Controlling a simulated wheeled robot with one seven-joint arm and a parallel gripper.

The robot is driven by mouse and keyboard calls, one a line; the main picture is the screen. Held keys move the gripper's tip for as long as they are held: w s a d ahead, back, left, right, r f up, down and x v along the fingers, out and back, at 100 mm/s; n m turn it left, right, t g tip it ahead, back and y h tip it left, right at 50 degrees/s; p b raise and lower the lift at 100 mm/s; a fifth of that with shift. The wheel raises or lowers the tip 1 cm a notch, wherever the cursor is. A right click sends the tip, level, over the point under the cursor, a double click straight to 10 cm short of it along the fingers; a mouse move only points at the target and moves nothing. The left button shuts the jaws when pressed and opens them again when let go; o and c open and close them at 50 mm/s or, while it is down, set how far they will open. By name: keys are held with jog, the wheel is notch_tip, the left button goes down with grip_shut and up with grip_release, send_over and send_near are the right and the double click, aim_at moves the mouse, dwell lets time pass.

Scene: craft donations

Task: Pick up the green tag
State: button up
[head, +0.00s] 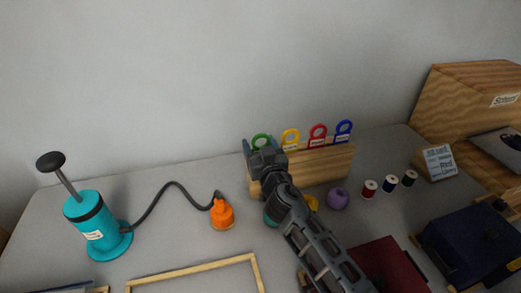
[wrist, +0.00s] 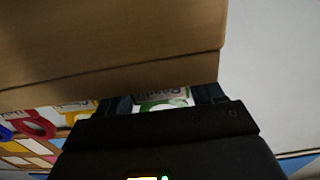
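The green tag (head: 261,139) has a ring top and stands at the left end of a wooden rack (head: 325,166). In the wrist view the green tag (wrist: 166,104) shows between my two fingers, with a small printed label on it. My gripper (head: 263,149) is at the rack's left end, in front of the tag, and hides its lower part. In the wrist view my gripper (wrist: 164,98) has its fingers apart, one on each side of the tag. Whether either finger touches the tag is too dark to tell.
Yellow (head: 291,136), red (head: 318,132) and blue (head: 344,129) tags stand to the right in the same rack. A purple ball (head: 338,199) and several thread spools (head: 390,183) are right of my arm. An orange bottle (head: 222,214) and teal pump (head: 97,226) are left.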

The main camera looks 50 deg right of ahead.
jog(key=c, duration=0.6)
jog(key=shift+r, duration=0.1)
